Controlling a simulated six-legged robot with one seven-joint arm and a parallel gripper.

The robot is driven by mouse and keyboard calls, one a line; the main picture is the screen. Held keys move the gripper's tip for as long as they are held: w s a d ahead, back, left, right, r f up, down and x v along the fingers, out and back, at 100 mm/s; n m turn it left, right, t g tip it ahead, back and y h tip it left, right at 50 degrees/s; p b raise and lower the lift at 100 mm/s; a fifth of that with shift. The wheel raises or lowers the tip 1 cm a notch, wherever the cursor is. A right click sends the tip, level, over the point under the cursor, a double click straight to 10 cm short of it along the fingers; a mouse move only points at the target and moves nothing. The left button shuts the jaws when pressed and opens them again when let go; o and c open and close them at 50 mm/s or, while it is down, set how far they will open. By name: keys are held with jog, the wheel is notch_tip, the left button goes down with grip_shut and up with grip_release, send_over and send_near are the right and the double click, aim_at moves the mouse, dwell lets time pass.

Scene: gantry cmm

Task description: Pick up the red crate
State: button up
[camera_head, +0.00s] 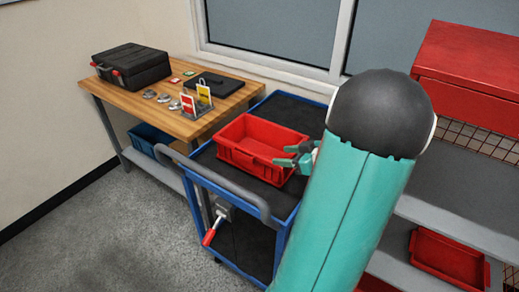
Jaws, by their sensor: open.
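The red crate (241,157) is an open-topped plastic box on the dark top of a blue cart (290,203). Its inside looks empty, and its right end is partly hidden behind my gripper. My gripper (282,161) is open with nothing between its fingers. Its fingers point left and overlap the crate's right side in the picture. I cannot tell whether they touch the crate. My teal arm hides part of the cart's right side.
The cart has a grey push handle (213,175) in front. Behind it, a wooden table (152,120) holds a black case (132,66) and small items. Shelving at right holds another red bin (449,257). A blue bin (151,138) sits under the table. Floor at left is clear.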

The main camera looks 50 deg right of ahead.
aim_at(251, 153)
jog(key=x, duration=1.3)
jog(key=shift+w+f, duration=0.15)
jog(key=shift+w, duration=0.15)
grip_shut()
